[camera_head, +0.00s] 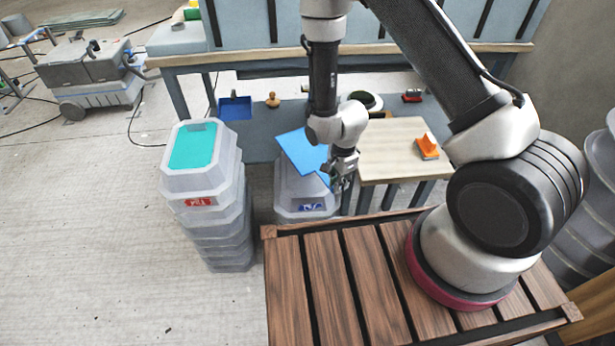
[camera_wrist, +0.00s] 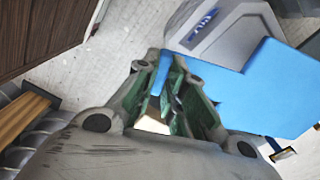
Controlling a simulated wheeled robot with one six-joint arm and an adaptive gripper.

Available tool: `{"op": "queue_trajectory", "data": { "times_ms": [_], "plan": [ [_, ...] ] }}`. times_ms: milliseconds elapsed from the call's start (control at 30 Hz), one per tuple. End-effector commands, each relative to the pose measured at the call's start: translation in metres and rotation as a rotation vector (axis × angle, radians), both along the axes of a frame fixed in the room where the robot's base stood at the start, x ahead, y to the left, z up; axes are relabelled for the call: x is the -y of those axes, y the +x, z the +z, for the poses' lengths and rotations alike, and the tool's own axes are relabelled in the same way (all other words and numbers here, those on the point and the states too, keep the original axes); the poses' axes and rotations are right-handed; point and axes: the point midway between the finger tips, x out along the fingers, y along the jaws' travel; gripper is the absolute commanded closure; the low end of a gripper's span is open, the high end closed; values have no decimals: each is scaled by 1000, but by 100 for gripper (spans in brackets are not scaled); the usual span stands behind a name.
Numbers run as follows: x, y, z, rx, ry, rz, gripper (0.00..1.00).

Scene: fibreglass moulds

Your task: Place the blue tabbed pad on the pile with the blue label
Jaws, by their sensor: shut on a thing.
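The blue tabbed pad (camera_head: 301,152) is a flat blue sheet held tilted by its tab. My gripper (camera_head: 340,181) is shut on the tab, and the pad reaches out to the left of it. In the wrist view the blue pad (camera_wrist: 270,90) fills the right side, and the fingers of my gripper (camera_wrist: 168,82) close around its narrow tab. The pile with the blue label (camera_head: 311,208) stands below the pad, and its top is largely hidden by the pad and gripper. Its grey wall and blue label (camera_wrist: 203,24) show at the top of the wrist view.
A taller pile with a red label (camera_head: 201,202) stands left, with a teal pad on top. A small wooden table (camera_head: 398,146) with an orange-handled tool (camera_head: 427,147) stands close on the right. My slatted wooden deck lies in front. A workbench (camera_head: 350,52) runs behind.

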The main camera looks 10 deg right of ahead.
Motion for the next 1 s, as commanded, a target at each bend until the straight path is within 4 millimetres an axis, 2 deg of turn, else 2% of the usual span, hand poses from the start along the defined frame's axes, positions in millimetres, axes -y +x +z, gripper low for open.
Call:
{"op": "queue_trajectory", "data": {
  "times_ms": [100, 200, 367, 533, 633, 900, 933, 1000],
  "plan": [
    [1, -2, -25, -5, -2, 7, 100],
    [1, -1, -41, -3, -1, 6, 100],
    [0, -1, -58, -1, 0, 6, 100],
    [1, -1, -85, -3, -1, 5, 100],
    [0, 0, -92, 0, 0, 5, 100],
    [0, 0, -92, 0, 0, 5, 100],
    [0, 0, -93, 0, 0, 5, 86],
    [0, 0, -92, 0, 0, 5, 74]
  ]
}}
